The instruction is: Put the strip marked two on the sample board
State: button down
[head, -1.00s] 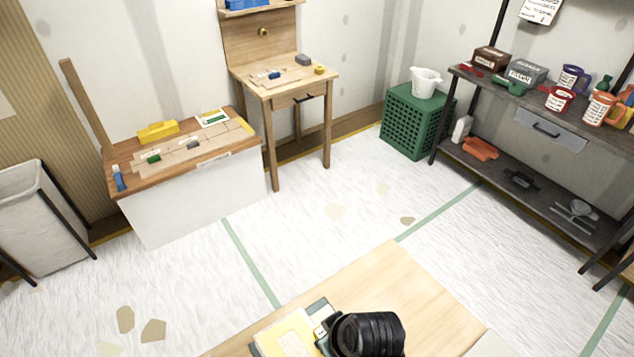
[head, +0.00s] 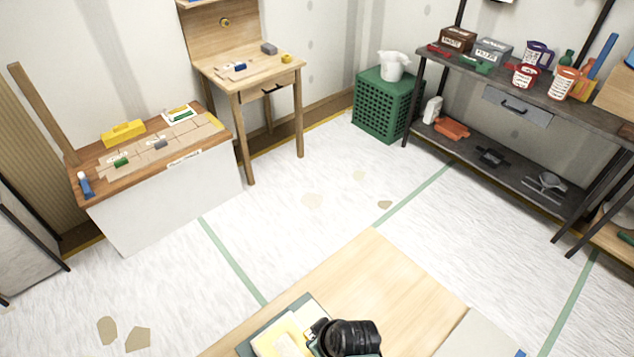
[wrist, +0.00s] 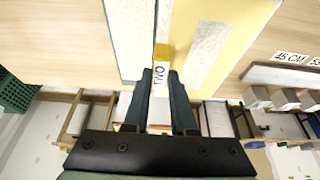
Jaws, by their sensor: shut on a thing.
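My gripper (wrist: 161,78) is shut on a small piece labelled TWO (wrist: 160,74), the strip's marked part, with a yellow end (wrist: 162,51) past the fingertips. Behind it in the wrist view is a yellow sheet (wrist: 241,22) with a pale speckled patch, beside a whitish speckled panel with a teal edge. I cannot tell whether the labelled piece is joined to the yellow sheet. In the head view my black gripper (head: 318,330) is at the bottom, right beside the yellow sheet, over a teal board (head: 300,303) on the pale wood table. Which surface is the sample board is unclear.
The pale wood table (head: 370,270) is bare behind my gripper. A low bench (head: 88,190) with strips stands at the left, a small wooden desk (head: 270,78) behind it. A green crate (head: 385,105) and a dark shelf (head: 500,160) stand at the back right.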

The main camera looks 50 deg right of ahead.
jog(key=shift+f, duration=0.15)
jog(key=c, duration=0.7)
grip_release()
jog(key=shift+c, duration=0.2)
jog(key=v, duration=1.2)
